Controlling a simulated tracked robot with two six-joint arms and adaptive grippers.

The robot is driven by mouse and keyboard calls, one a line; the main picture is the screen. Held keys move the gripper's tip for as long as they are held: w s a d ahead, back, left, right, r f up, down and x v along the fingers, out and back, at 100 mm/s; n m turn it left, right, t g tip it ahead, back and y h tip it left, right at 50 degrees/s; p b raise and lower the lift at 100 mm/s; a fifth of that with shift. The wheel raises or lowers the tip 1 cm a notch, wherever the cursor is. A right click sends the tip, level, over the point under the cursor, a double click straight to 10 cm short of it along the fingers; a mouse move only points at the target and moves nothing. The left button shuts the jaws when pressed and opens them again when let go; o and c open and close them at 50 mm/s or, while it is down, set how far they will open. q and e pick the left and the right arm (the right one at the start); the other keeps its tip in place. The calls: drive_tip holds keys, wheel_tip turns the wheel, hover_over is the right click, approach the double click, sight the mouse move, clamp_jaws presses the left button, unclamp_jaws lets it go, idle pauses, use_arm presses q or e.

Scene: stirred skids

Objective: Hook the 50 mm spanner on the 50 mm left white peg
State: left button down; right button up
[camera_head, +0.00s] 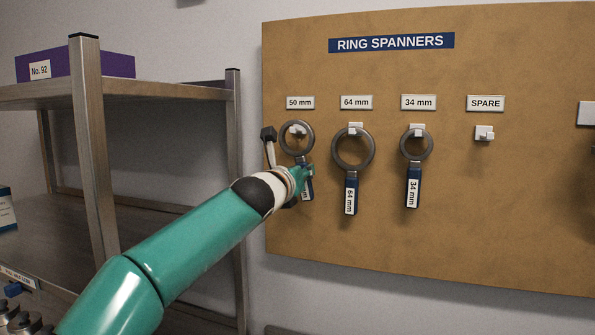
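The 50 mm spanner (283,139) has a dark grey ring and a blue handle with a white label, partly hidden behind my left gripper. The white peg (298,130) under the 50 mm sign shows inside the ring's outline, with the ring's top edge a little above it. I cannot tell whether the peg passes through the ring. My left gripper (279,168) is by the handle. One black-tipped finger stands out to the left, clear of the handle, so it looks open; the other finger is mostly hidden. My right gripper is not in view.
The 64 mm spanner (353,167) and 34 mm spanner (417,147) hang on pegs to the right. The spare peg (484,133) is empty. A metal shelf rack (92,150) with a purple box (105,63) stands left of the board (440,240).

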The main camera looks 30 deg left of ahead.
use_arm(q)
drive_tip(key=shift+w+a+r+p, duration=0.1)
drive_tip(key=shift+w+a+p, duration=0.15)
drive_tip(key=shift+w, duration=0.4)
drive_tip(key=shift+w+f, duration=0.2)
drive_tip(key=shift+w, duration=0.05)
drive_tip(key=shift+w+f, duration=0.25)
drive_tip(key=shift+f, duration=0.05)
drive_tip(key=shift+w+a+f, duration=0.1)
drive_tip(key=shift+f, duration=0.2)
drive_tip(key=shift+f, duration=0.15)
drive_tip(key=c, duration=0.8)
unclamp_jaws()
drive_tip(key=shift+o, duration=0.2)
